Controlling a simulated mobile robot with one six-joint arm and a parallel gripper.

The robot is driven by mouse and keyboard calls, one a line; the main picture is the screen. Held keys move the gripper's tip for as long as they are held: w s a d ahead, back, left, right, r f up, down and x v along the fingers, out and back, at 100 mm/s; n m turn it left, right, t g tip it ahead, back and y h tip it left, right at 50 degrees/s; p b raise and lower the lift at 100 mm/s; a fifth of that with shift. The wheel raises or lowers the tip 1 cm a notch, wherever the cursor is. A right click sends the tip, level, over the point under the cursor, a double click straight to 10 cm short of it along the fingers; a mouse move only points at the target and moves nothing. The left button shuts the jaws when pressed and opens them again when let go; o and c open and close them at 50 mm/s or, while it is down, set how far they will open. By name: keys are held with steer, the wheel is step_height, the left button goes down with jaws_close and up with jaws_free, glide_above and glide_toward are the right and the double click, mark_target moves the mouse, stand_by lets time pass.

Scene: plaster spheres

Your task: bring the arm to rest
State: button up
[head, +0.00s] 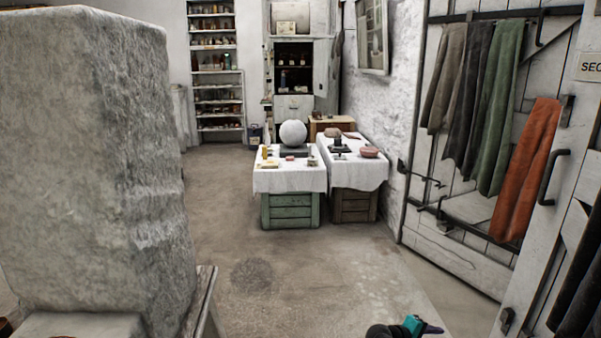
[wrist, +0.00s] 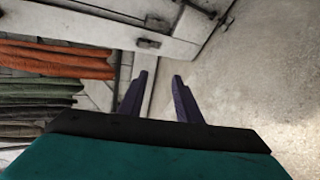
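My gripper (wrist: 160,95) shows in the wrist view with its two dark purple fingers apart and nothing between them. Behind the fingers are the white door and the bare floor. In the head view my gripper (head: 436,330) is at the bottom edge, right of the middle, teal and black with a dark fingertip pointing right. It is well in front of the tables and touches nothing that I can see. Most of my arm is out of the picture.
A large rough stone block (head: 90,160) fills the left. Two cloth-covered crates (head: 290,182) stand ahead, one bearing a plaster sphere (head: 293,133). Cloths, including an orange one (head: 527,165), hang on the white door (head: 440,240) at right. The middle floor (head: 300,270) is clear.

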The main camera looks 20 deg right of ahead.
steer(key=s+a+f+y+p, duration=0.1)
steer(key=a+f+y+p, duration=0.2)
steer(key=a, duration=0.5)
steer(key=s+a+f+n+g+p, duration=0.1)
steer(key=s+a+f+p, duration=0.1)
steer(key=a+f, duration=0.45)
steer(key=s+a+f+y+p, duration=0.1)
steer(key=a+f+y+p, duration=0.15)
steer(key=a, duration=0.65)
steer(key=s+a+f+m+g+y+p, duration=0.1)
steer(key=s+a+f+g+y, duration=0.1)
steer(key=s+a, duration=0.6)
steer(key=s+a+f+m+g+y+p, duration=0.2)
steer(key=s+a+y, duration=0.3)
steer(key=s+a, duration=0.4)
steer(key=a+f+g, duration=0.1)
steer(key=a, duration=0.4)
steer(key=shift+s+a, duration=0.2)
